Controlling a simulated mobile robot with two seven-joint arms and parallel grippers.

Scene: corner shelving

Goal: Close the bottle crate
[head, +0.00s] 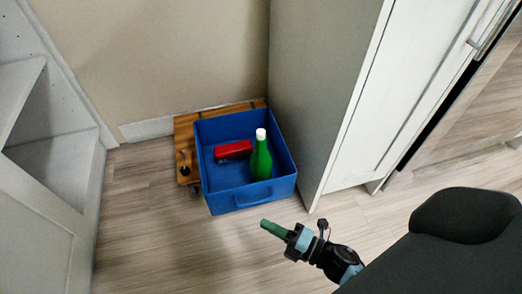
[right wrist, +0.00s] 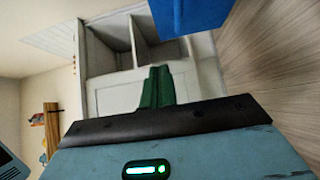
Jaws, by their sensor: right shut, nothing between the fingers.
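A red block-like thing (head: 233,150) lies inside, left of the bottle. The crate has a handle on its front wall. My right gripper (head: 266,223) is shut and empty, in front of the crate's front right and apart from it. In the right wrist view its green fingers (right wrist: 158,88) are together, and part of the blue crate (right wrist: 190,14) shows above. My left gripper is not in view.
A wooden board (head: 184,135) shows behind and left of the crate, with small dark parts on its left side. A tall white cabinet (head: 345,110) stands close on the right, and white shelving (head: 45,190) on the left. The floor (head: 155,245) in front is clear.

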